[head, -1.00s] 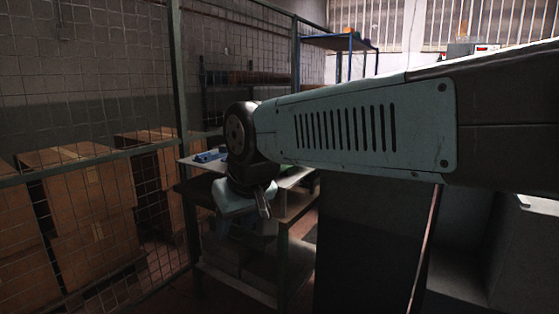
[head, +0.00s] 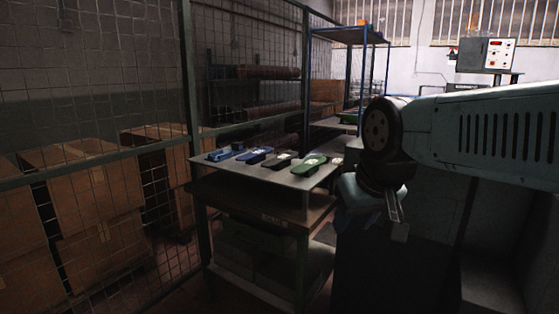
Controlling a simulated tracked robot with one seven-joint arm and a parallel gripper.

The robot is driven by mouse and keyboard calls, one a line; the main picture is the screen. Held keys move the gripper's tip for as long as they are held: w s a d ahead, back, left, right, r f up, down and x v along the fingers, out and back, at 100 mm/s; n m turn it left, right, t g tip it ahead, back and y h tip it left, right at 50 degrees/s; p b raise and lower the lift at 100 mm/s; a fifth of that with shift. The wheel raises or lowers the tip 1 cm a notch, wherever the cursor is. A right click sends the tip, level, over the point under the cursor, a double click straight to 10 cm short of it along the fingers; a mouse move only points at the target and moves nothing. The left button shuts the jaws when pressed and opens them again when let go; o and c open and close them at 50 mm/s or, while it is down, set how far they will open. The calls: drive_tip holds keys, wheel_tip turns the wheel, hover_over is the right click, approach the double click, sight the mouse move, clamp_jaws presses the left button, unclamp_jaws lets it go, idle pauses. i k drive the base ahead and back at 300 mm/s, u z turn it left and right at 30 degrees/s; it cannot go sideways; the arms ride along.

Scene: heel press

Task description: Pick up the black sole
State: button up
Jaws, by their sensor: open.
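Several soles lie in a row on the pale top of a workbench (head: 230,172), left of centre in the head view. The dark one in the row, with a pale patch on it, looks like the black sole (head: 278,160). It lies between a blue sole (head: 254,156) and a green sole (head: 309,165). My gripper (head: 397,222) hangs to the right of the bench, well apart from the soles. It is open and holds nothing that I can see. Its fingers are small and partly dark in this view.
Another blue sole (head: 219,156) lies at the bench's left end. A wire mesh fence (head: 90,70) with cardboard boxes (head: 95,200) behind it stands on the left. A blue-framed shelf (head: 350,36) stands behind the bench. A control box (head: 487,54) is at the back right.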

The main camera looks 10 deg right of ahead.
sight(286, 155)
drive_tip(key=z, duration=0.1)
drive_tip(key=i, duration=1.65)
drive_tip(key=u, duration=0.1)
